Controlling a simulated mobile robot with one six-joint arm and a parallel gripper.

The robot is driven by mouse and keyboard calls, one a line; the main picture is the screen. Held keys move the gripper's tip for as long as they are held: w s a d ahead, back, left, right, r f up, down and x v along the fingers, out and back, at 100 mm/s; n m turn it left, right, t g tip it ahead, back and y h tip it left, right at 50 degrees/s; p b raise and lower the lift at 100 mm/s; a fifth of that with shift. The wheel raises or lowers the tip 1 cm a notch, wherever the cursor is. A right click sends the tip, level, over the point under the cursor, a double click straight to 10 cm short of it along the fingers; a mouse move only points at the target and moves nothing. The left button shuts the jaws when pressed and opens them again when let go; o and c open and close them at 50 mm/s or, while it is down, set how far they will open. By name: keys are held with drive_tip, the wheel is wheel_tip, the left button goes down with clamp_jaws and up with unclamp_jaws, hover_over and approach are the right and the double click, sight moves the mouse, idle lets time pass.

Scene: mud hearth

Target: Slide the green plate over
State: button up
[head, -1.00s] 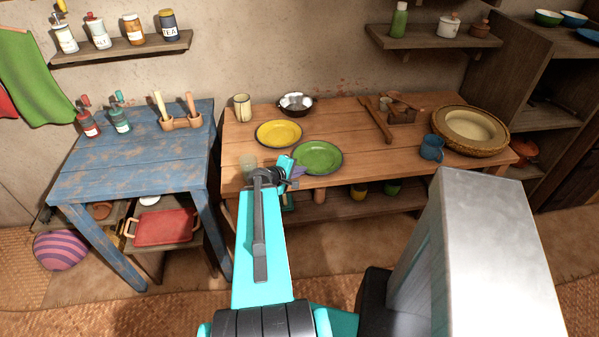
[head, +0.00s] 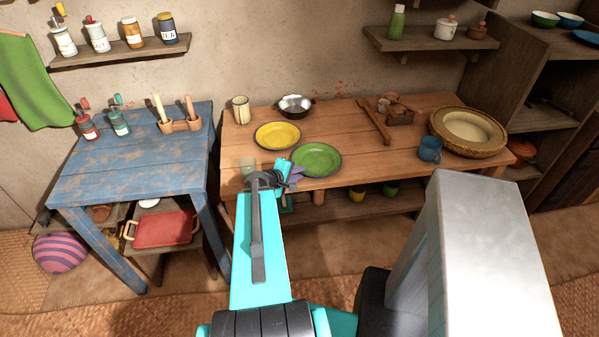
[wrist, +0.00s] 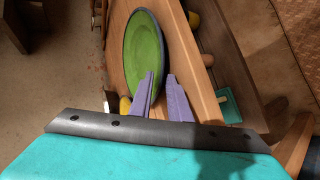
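The green plate (head: 318,160) with a dark rim lies on the wooden table near its front edge. My gripper (head: 297,173) is at the plate's near left side, and my arm hides part of it in the head view. In the wrist view the plate (wrist: 146,50) lies just beyond my gripper (wrist: 160,75).
A yellow plate (head: 277,135) lies behind and left of the green one. A wooden bar (head: 373,121), a blue mug (head: 430,149) and a wide basket (head: 468,152) are to the right. The table between green plate and mug is clear.

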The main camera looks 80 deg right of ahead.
drive_tip(key=shift+p+v, duration=1.25)
drive_tip(key=shift+p, duration=0.25)
drive_tip(key=p+v, duration=0.4)
drive_tip(key=p, duration=0.3)
drive_tip(key=shift+s+r, duration=0.1)
drive_tip(key=shift+r, duration=0.05)
drive_tip(key=shift+a, duration=0.1)
